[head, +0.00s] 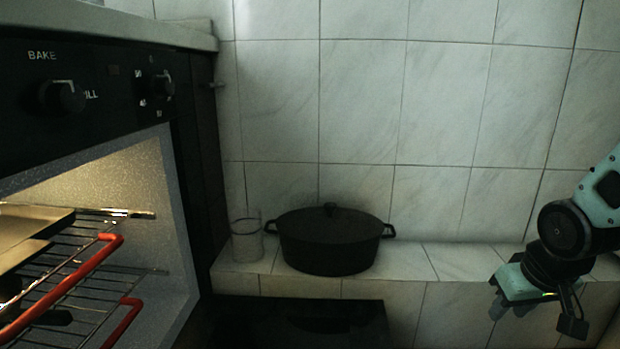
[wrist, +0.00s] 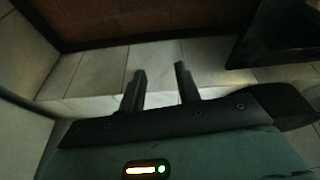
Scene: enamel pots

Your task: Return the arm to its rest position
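My arm (head: 569,229) reaches in from the right edge in the head view, bent, with its end hanging down in front of the tiled wall. My gripper (head: 572,326) points downward at the lower right, well to the right of the black pot. In the wrist view the two dark fingers of my gripper (wrist: 158,82) stand apart with nothing between them. Pale tiles show beyond the fingertips.
A black lidded pot (head: 330,240) and a clear glass (head: 246,238) stand on the tiled ledge (head: 405,263). An open oven (head: 170,215) with red-edged racks (head: 70,285) is on the left. Space around my gripper looks clear.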

